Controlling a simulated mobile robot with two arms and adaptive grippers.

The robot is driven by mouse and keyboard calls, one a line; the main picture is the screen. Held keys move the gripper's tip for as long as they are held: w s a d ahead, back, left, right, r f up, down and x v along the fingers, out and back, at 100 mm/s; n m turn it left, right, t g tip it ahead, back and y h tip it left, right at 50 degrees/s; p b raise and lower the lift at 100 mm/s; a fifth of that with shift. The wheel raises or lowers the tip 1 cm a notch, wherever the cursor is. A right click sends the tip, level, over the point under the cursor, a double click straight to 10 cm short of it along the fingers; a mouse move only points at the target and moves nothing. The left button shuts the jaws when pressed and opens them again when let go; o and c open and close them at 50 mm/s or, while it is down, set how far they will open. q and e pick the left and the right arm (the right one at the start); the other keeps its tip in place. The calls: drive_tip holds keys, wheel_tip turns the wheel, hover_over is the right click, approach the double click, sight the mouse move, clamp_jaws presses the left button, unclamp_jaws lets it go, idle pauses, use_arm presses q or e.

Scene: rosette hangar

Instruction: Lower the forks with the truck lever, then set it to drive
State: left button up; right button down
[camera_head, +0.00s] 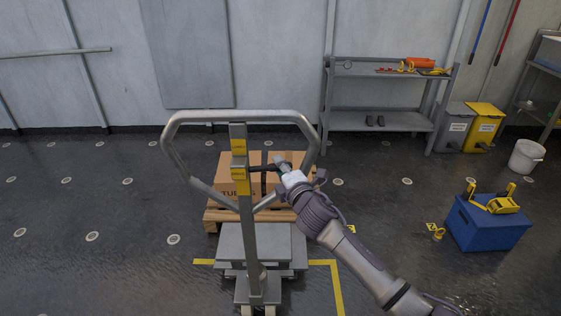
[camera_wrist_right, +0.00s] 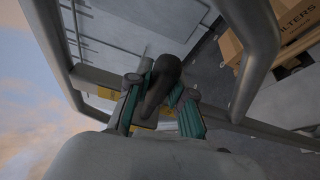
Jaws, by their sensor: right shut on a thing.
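The pallet truck (camera_head: 250,252) stands in front of me with its grey loop handle (camera_head: 176,150) upright. A black lever (camera_head: 264,168) sticks out to the right from the yellow-marked post inside the loop. My right gripper (camera_head: 282,167) is at the lever's outer end, inside the loop. In the right wrist view the dark lever (camera_wrist_right: 162,80) lies between the gripper's fingers (camera_wrist_right: 158,95), which are shut on it. Behind the truck, cardboard boxes (camera_head: 228,168) rest on a wooden pallet (camera_head: 215,214). The forks cannot be made out. My left gripper is not in view.
A blue crate (camera_head: 478,232) with a yellow tool on top stands on the floor at the right. A grey shelf (camera_head: 385,120), two bins (camera_head: 484,122) and a white bucket (camera_head: 526,156) are along the back. The floor at the left is clear.

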drive_tip(key=r+n+p, duration=0.1)
drive_tip(key=r+p, duration=0.1)
drive_tip(key=p, duration=0.2)
drive_tip(key=shift+a+r+n+g, duration=0.2)
drive_tip(key=shift+n+g, duration=0.2)
drive_tip(key=shift+a+n+h+p, duration=0.1)
drive_tip(key=shift+n+h+p, duration=0.3)
drive_tip(key=shift+p, duration=0.2)
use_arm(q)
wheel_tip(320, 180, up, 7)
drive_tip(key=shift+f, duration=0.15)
use_arm(e)
drive_tip(key=c, duration=1)
unclamp_jaws()
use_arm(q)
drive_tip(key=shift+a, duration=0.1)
use_arm(e)
drive_tip(key=v, duration=1.2)
